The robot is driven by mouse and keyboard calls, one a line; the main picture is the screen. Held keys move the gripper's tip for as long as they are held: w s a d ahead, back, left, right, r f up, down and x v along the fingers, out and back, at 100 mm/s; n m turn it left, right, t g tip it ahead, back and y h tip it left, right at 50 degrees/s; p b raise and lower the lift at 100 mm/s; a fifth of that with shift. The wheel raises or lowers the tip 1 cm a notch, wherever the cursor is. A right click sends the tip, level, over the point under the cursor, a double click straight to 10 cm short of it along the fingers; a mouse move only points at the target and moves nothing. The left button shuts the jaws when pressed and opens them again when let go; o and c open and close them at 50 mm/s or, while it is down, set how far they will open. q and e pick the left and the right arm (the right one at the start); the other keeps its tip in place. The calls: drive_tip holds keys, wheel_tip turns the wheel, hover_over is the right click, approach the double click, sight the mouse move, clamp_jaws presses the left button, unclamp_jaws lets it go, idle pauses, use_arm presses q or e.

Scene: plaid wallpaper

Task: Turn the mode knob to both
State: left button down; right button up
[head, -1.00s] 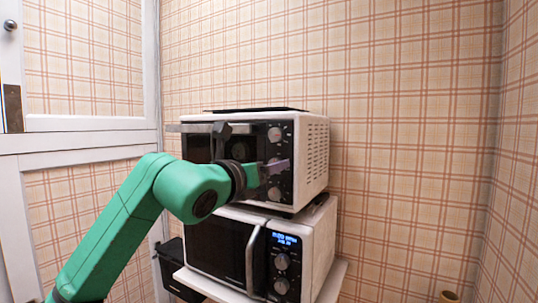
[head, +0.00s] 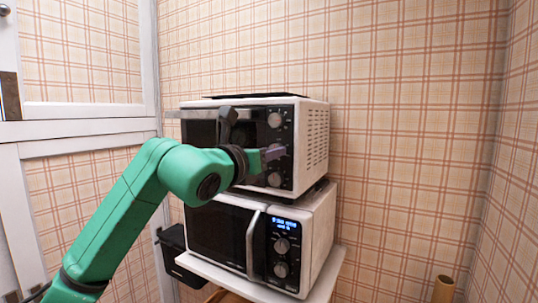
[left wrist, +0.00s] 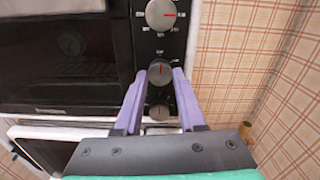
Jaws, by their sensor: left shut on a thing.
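The toaster oven (head: 312,150) is white with a black front and a column of three silver knobs at its right. The top knob (head: 274,120) and bottom knob (head: 274,179) show clear of the fingers. My left gripper (head: 275,153) is at the middle knob, mostly hidden in the head view. In the left wrist view, the two lilac fingers (left wrist: 159,75) are shut on the sides of the middle knob (left wrist: 160,72), whose red mark looks about upright. The top knob's red mark (left wrist: 168,15) points right. The knob labels are too small to read. My right gripper is out of view.
A white microwave (head: 318,235) with a lit blue display stands under the oven on a white shelf (head: 325,284). A dark bin (head: 170,245) is at the left.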

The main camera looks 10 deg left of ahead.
use_arm(q)
drive_tip(key=shift+f+m+p, duration=0.1)
drive_tip(key=shift+m+p, duration=1.1)
drive_tip(key=shift+m, duration=16.2)
drive_tip(key=c, duration=0.5)
unclamp_jaws()
